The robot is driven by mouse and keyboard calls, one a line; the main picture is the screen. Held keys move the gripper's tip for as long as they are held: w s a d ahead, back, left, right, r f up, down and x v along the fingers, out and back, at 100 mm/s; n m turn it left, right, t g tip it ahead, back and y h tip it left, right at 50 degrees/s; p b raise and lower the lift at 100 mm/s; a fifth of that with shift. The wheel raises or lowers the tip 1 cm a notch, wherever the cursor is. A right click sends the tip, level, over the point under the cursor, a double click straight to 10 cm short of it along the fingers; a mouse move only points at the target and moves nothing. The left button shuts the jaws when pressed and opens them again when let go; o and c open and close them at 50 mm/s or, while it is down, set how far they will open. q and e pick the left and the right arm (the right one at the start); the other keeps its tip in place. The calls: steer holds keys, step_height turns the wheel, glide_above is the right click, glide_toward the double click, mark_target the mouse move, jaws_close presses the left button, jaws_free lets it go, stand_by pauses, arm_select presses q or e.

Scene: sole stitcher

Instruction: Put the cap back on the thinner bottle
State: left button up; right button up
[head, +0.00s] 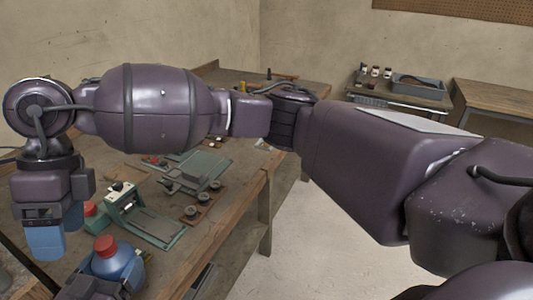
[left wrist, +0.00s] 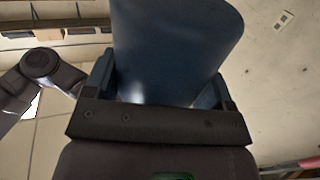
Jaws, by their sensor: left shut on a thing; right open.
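A blue bottle (head: 124,262) with a red top (head: 104,246) is at the lower left of the head view. My left gripper (head: 112,279) is shut on it, partly cut off by the frame's bottom. In the left wrist view the held bottle (left wrist: 170,50) is a wide dark blue body between both fingers; its red top does not show there. I cannot tell whether a second bottle stands nearby.
The wooden workbench (head: 225,215) carries a green machine (head: 150,220), a red round thing (head: 90,209) beside it, and a grey fixture (head: 192,172) with several small round parts. A cart (head: 395,97) with small bottles stands at the back. Open floor lies right of the bench.

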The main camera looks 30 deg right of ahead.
steer(key=s+a+m+g+y, duration=0.2)
steer(key=s+a+g+y, duration=0.3)
steer(key=y, duration=0.4)
steer(key=w+d+f+m+t+y, duration=0.1)
steer(key=w+d+m+t+y, duration=0.45)
steer(key=m, duration=0.45)
steer(key=w+d+f+m+t+y, duration=0.1)
steer(key=w+d+m+t+y, duration=0.1)
steer(key=d+m+t+y, duration=0.5)
steer(key=w+d+f+m+t+h, duration=0.1)
steer(key=d+f+m+t+h, duration=0.5)
steer(key=m, duration=0.4)
steer(key=w+d+f+m+t+h, duration=0.1)
steer(key=d+f+m+t+h, duration=0.3)
steer(key=f+m+t+h, duration=0.45)
steer(key=s+d+f+m+g+h, duration=0.3)
steer(key=s+d+f+m+h, duration=0.2)
steer(key=s+d+f, duration=0.4)
steer(key=s+d+f+m+g+h, duration=0.4)
steer(key=s+d+f+m, duration=0.3)
steer(key=f, duration=0.6)
steer(key=s+d+h, duration=0.1)
steer(key=s+d, duration=0.1)
steer(key=shift+s+f, duration=0.25)
steer(key=shift+s, duration=0.05)
steer(key=shift+m, duration=0.25)
